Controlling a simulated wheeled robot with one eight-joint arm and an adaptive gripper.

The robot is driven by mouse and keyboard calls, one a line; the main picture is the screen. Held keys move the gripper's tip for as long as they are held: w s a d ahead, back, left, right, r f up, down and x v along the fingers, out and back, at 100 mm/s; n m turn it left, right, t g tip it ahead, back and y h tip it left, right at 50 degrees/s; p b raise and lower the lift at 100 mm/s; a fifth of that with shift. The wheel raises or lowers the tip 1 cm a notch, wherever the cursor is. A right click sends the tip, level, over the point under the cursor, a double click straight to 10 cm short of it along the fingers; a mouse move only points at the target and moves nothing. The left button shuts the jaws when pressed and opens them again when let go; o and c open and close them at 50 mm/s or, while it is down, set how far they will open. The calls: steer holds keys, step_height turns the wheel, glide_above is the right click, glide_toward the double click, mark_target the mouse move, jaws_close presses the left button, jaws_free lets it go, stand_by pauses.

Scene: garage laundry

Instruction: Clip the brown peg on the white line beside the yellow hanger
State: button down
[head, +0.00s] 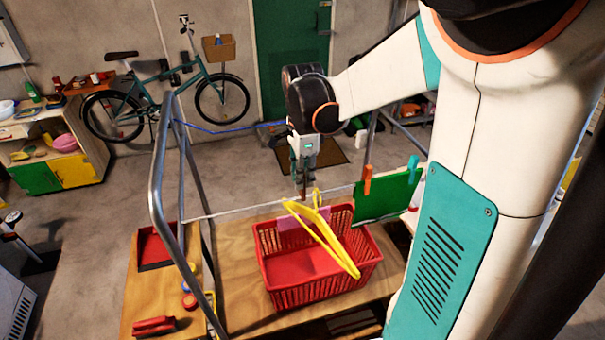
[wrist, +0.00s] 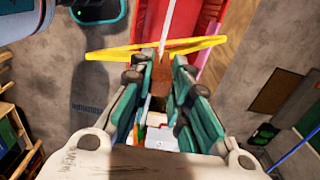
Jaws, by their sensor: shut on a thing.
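The brown peg (head: 303,192) is between the fingers of my gripper (head: 303,178), which points down at the white line (head: 240,211). In the wrist view my gripper (wrist: 160,72) is shut on the brown peg (wrist: 160,90). The yellow hanger (head: 335,245) hangs on the line just to the right of the peg in the head view. In the wrist view the yellow hanger (wrist: 120,53) crosses just beyond the fingertips, and the white line (wrist: 168,28) runs away from the peg. I cannot tell whether the peg's jaws are around the line.
A green cloth (head: 385,198) hangs at the right from an orange peg (head: 367,180) and a teal peg (head: 413,167). A red basket (head: 320,292) stands below on the wooden table (head: 240,310). A metal frame (head: 158,190) rises at the left. A blue line (head: 215,131) runs behind.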

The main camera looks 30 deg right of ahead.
steer(key=shift+f+b, duration=1.15)
steer(key=shift+f, duration=0.35)
steer(key=c, duration=1.4)
jaws_free()
steer(key=shift+r, duration=0.1)
